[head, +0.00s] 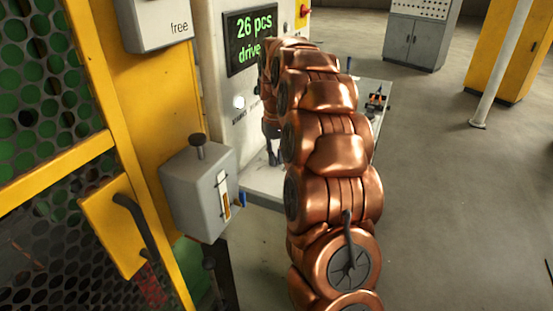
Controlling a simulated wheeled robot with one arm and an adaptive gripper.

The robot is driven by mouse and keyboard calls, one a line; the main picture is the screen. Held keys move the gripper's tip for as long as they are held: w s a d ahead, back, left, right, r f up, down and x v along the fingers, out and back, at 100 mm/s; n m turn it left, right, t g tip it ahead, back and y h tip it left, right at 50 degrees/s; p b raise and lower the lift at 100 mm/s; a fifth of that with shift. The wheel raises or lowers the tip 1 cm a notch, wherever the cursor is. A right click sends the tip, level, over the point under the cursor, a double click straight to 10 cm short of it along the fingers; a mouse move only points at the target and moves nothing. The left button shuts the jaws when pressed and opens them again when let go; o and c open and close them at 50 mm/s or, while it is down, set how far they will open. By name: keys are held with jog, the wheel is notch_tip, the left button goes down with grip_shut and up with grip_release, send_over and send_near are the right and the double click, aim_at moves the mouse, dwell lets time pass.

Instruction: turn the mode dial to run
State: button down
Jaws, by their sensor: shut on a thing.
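The control panel (205,60) is a pale upright cabinet face with a dark screen (250,40) that reads "26 pcs" and "drive" in green; the rest of that line is covered by my arm. Below the screen are a white round lamp or button (239,102) and small lettering I cannot read. My gripper (272,152) is a dark shape at the panel, mostly behind my copper arm. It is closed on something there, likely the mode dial. The dial itself, its pointer and its markings are hidden by the arm and gripper.
A grey box with a knob and slot (200,190) juts out at left, close to the arm. A yellow frame with green mesh (95,150) fills the left side. A pale ledge (262,185) lies below the panel. The floor (450,200) at right is clear.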

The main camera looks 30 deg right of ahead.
dwell(0.4)
jog(key=c, duration=1.2)
grip_release()
jog(key=shift+r, duration=6)
